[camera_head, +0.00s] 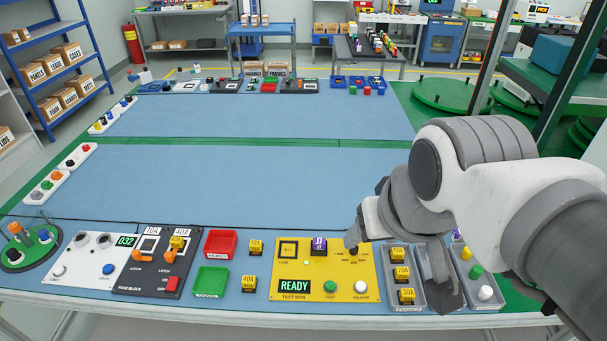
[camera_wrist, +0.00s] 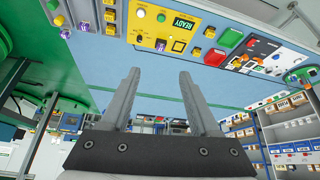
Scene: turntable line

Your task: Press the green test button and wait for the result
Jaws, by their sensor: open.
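The yellow test box (camera_head: 279,268) lies on the front part of the blue worktop. Its green test button (camera_head: 330,287) sits at the front edge, between the display reading READY (camera_head: 294,286) and a white button (camera_head: 361,287). A purple block (camera_head: 319,245) stands on the box, beside a square socket (camera_head: 288,249). The green button also shows in the wrist view (camera_wrist: 161,17).
Grey trays with yellow fuses (camera_head: 401,273) and coloured pegs (camera_head: 476,271) lie right of the box. Red (camera_head: 220,243) and green (camera_head: 211,281) bins, loose yellow fuses and a fuse block (camera_head: 155,265) are to its left. The blue worktop (camera_head: 240,185) behind is clear.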

